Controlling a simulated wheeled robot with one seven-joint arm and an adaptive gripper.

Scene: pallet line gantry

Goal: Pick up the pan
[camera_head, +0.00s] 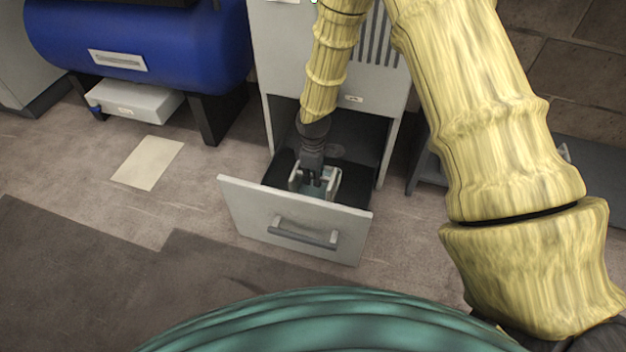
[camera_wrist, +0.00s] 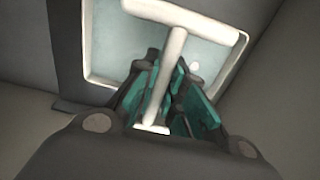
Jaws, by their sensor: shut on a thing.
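The pan (camera_wrist: 205,55) shows in the wrist view as a pale, rimmed rectangular piece with a light blue-grey inside and a whitish T-shaped bar. My gripper (camera_wrist: 165,88), with teal finger pads, is shut on the bar's stem. In the head view my gripper (camera_head: 313,180) points down into an open drawer (camera_head: 297,218), and the pan (camera_head: 334,182) shows small around its fingertips. The fingers hide part of the pan. I cannot tell whether the pan touches the drawer floor.
The drawer is pulled out from a grey cabinet (camera_head: 282,75), its front panel and handle facing the camera. A blue tank (camera_head: 150,40) stands at left, with a white box (camera_head: 130,103) under it. A pale sheet (camera_head: 148,163) lies on the floor. Dark shelving (camera_head: 590,160) is at right.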

